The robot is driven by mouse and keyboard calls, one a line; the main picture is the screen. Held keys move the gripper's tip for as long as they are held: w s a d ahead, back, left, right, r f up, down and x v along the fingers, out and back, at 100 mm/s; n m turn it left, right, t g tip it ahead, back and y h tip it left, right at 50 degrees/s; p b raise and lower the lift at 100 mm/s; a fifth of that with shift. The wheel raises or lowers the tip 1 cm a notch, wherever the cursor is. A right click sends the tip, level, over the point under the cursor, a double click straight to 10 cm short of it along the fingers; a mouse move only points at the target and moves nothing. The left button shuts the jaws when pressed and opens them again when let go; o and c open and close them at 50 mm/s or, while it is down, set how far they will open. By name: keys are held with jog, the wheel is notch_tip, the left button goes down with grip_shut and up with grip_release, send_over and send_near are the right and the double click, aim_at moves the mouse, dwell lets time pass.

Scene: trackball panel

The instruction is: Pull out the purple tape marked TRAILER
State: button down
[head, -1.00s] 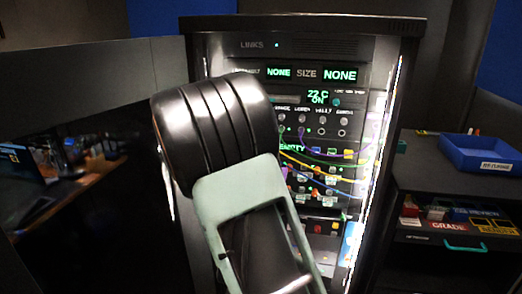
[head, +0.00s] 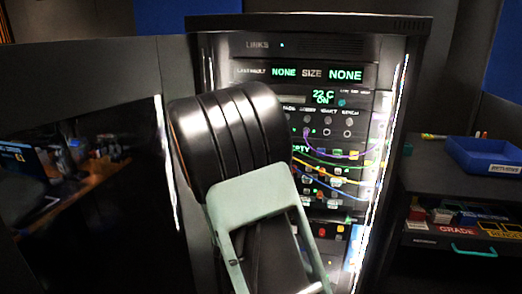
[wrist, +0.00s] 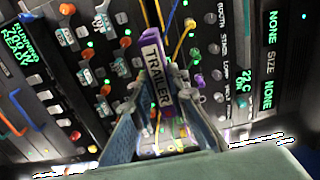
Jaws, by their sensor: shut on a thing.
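The purple tape (wrist: 157,78), with a pale label reading TRAILER, shows in the middle of the wrist view. My gripper (wrist: 163,92) is shut on it, with one blue-grey finger along each side. The tape stands out close to the camera in front of the rack panel. Whether its far end still sits in a slot cannot be told. In the head view my arm covers the gripper and the tape.
The dark rack (head: 306,24) carries knobs, lit displays and looping purple, green, yellow and blue cables (head: 340,155). Colored plugs and cables surround the tape in the wrist view. A blue tray (head: 485,155) sits on the right-hand shelf.

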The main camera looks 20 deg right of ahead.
jog(key=w+b, duration=0.2)
jog(key=w, duration=0.4)
jog(key=shift+w, duration=0.4)
